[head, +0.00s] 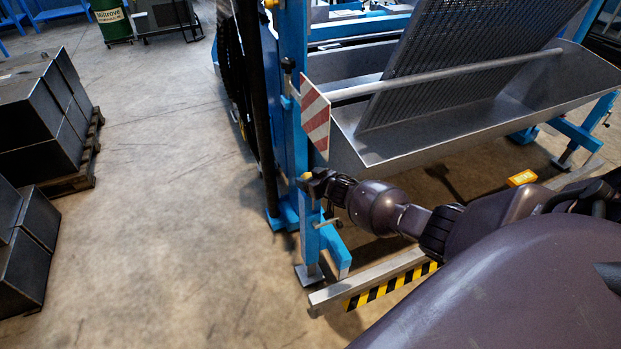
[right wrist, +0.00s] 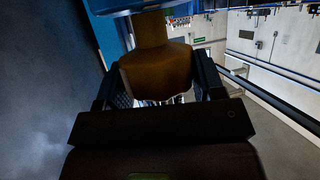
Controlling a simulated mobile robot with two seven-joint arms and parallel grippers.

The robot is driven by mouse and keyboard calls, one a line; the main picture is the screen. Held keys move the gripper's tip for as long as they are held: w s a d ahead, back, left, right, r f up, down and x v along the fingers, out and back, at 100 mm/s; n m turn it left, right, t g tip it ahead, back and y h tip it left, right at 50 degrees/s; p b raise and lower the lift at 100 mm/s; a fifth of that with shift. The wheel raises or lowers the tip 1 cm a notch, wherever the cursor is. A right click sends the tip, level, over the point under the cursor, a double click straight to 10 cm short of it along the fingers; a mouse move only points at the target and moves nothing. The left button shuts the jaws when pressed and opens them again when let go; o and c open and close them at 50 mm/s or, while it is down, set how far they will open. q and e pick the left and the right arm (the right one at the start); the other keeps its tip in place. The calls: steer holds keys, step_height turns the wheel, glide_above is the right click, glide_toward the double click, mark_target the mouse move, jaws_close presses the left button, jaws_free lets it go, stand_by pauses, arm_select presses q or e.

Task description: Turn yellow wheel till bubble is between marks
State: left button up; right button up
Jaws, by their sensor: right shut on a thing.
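My right gripper (head: 321,186) is at the blue leg of the sieve frame, low on its front corner. My left gripper is out of view.
A red-and-white striped plate (head: 315,117) hangs just above my right gripper. A metal trough (head: 430,145) with a slanted sieve is behind. A steel bar (head: 370,280) with black-and-yellow tape runs low in front. Dark boxes (head: 40,115) stand left; the floor between is clear.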

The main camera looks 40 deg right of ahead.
steer(key=shift+s+d+f+n+g+y+b, duration=0.1)
steer(key=shift+n+g+y+b, duration=0.15)
steer(key=shift+n+y, duration=0.5)
steer(key=shift+f+n+g+y+b, duration=0.1)
steer(key=shift+n+g+y+b, duration=0.1)
steer(key=shift+n+y, duration=0.55)
steer(key=shift+r+n+y, duration=0.1)
steer(key=shift+n+y, duration=0.3)
steer(key=shift+y, duration=0.3)
steer(key=o, duration=0.9)
steer(key=shift+r, duration=0.1)
